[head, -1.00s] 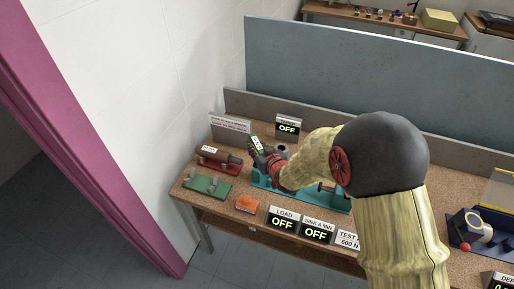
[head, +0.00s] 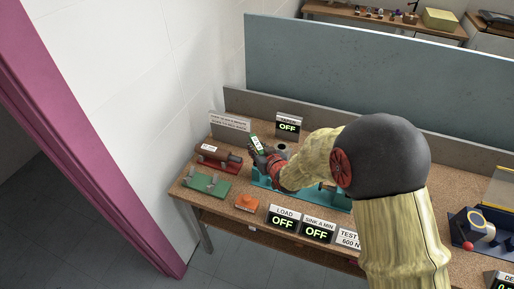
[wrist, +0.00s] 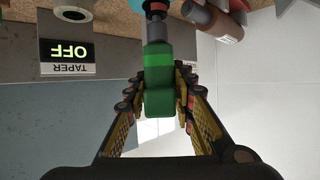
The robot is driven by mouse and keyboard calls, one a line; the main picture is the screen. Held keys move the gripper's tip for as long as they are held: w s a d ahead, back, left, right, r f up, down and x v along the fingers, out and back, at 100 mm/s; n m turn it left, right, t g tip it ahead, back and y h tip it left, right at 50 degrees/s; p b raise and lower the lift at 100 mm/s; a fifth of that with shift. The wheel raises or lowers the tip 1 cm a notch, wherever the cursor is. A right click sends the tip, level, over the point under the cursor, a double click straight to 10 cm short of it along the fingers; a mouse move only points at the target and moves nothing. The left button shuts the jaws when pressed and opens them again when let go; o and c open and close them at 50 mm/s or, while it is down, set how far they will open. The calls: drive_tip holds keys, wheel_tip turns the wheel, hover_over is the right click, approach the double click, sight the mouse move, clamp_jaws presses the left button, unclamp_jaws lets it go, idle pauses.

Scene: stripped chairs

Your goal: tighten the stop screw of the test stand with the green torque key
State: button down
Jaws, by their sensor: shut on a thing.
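The green torque key (wrist: 159,95) is between my gripper's fingers (wrist: 162,112) in the wrist view, and they are shut on it. Its grey shank (wrist: 157,55) points away from my gripper toward a dark and red part (wrist: 155,8) at the top edge. I cannot tell whether the tip is seated on the stop screw. In the head view the key (head: 256,143) shows a white label and sticks up past my gripper (head: 263,157). The teal test stand (head: 262,182) lies below my gripper, partly hidden by my arm. The stop screw is not clearly visible.
A brown cylinder on a red base (head: 219,158), a green fixture (head: 207,187) and an orange block (head: 247,202) stand left of the stand. LOAD (head: 283,218) and SINK signs line the front edge. A TAPER sign (head: 288,125) and grey panel stand behind.

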drive_tip(key=shift+f+b, duration=0.5)
drive_tip(key=shift+b, duration=0.1)
idle(0.7)
drive_tip(key=shift+a+m+t+h+b, duration=0.1)
drive_tip(key=shift+m+t+h+b, duration=0.2)
drive_tip(key=shift+m+h+b, duration=0.75)
drive_tip(key=shift+m+h, duration=0.25)
drive_tip(key=shift+h, duration=0.1)
drive_tip(key=shift+p, duration=0.3)
drive_tip(key=shift+h, duration=0.3)
